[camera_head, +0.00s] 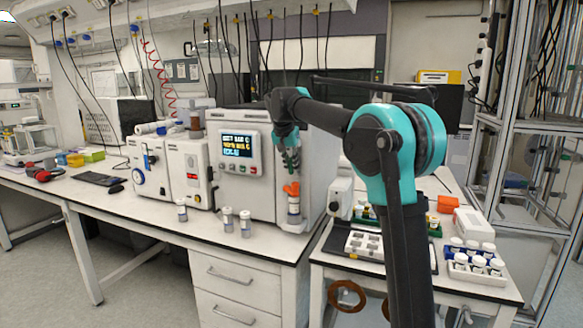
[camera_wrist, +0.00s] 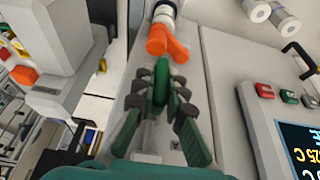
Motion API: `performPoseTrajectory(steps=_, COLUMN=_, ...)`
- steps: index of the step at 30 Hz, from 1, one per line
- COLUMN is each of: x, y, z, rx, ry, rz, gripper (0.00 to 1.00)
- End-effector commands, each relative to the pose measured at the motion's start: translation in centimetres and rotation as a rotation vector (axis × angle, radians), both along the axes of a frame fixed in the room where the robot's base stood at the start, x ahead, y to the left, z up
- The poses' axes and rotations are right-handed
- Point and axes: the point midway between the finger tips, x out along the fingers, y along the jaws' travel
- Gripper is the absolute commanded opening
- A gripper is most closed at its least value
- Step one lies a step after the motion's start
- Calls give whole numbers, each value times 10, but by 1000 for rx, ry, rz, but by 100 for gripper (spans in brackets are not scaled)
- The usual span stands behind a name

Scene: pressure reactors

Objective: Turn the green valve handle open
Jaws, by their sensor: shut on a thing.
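The green valve handle (camera_wrist: 161,80) shows in the wrist view as a narrow green piece between my fingertips. My gripper (camera_wrist: 158,95) is shut on it, with dark finger pads on both sides. In the head view my gripper (camera_head: 291,160) points down at the right front side of the white reactor (camera_head: 247,160). The handle is mostly hidden by the fingers there. An orange valve handle (camera_head: 292,189) sits just below my gripper, above a white cylinder. The orange handle (camera_wrist: 166,42) also shows just beyond my fingertips in the wrist view.
The reactor's display panel (camera_head: 238,150) is left of my gripper. Several small vials (camera_head: 228,218) stand on the bench in front. A right-hand table holds a vial rack (camera_head: 474,268) and trays. A metal frame (camera_head: 545,150) stands at the far right.

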Motion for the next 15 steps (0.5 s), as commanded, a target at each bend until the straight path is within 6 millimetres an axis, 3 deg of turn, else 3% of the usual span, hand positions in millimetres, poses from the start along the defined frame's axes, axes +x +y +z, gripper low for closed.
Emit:
performPoseTrajectory(steps=11, x=-1, y=0, z=-1, rx=-3, ry=5, rz=-1, gripper=0)
performPoseTrajectory(steps=12, x=-1, y=0, z=-1, rx=-3, ry=5, rz=-1, gripper=15)
performPoseTrajectory(steps=15, x=-1, y=0, z=-1, rx=-3, ry=4, rz=-1, gripper=27)
